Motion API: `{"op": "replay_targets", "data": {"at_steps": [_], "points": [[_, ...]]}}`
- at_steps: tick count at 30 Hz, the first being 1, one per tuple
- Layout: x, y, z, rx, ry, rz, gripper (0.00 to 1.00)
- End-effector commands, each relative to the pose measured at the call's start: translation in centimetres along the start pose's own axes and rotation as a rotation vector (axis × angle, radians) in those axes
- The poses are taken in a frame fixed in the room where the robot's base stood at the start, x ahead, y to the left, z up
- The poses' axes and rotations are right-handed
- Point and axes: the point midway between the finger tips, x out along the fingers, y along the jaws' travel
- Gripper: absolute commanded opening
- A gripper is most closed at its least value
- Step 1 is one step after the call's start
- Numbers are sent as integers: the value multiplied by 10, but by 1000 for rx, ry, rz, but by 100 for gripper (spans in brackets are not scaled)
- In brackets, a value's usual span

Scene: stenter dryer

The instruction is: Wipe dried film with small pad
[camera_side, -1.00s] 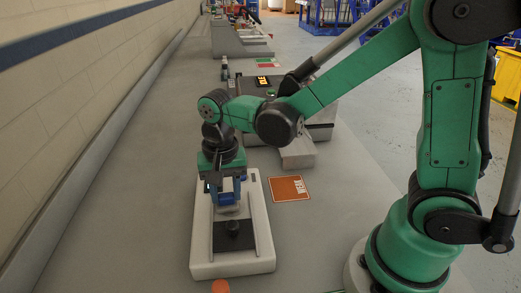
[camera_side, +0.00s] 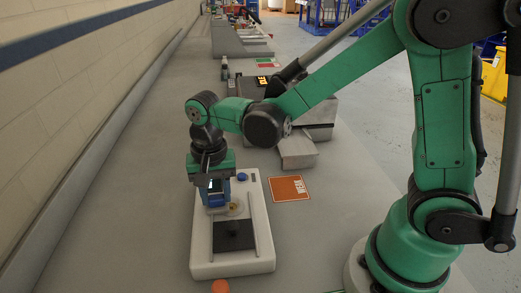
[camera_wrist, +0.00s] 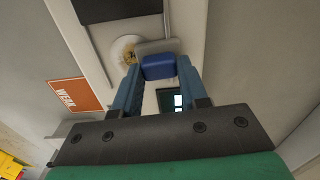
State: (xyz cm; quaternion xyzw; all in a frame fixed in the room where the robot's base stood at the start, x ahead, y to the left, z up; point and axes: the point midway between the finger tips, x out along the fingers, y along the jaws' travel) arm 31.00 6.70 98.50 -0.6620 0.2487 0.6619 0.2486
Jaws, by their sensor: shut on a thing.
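My gripper (camera_side: 217,196) is shut on the blue handle (camera_wrist: 158,67) of a small pad, whose grey face (camera_wrist: 157,47) shows beyond the handle in the wrist view. The handle also shows in the side view (camera_side: 216,201). The pad is over the left part of the white dryer unit (camera_side: 262,225), beside a pale round disc (camera_side: 236,207). A yellow-brown dried film (camera_wrist: 130,57) lies on the disc and is partly behind the gripper finger and pad in the wrist view. I cannot tell if the pad touches the disc.
An orange card (camera_side: 290,188) lies to the right and a grey machine (camera_side: 305,140) stands behind. The wall (camera_side: 70,110) runs along the left.

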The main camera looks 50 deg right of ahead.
Motion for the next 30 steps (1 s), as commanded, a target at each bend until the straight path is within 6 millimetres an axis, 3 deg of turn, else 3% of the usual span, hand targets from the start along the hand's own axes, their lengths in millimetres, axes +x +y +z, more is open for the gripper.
{"op": "replay_targets", "data": {"at_steps": [5, 21, 30], "points": [[-23, -2, 0, 1, 0, 0, 0], [-70, -3, 0, 0, 0, 0, 0], [-82, -2, 0, 0, 0, 0, 0]]}}
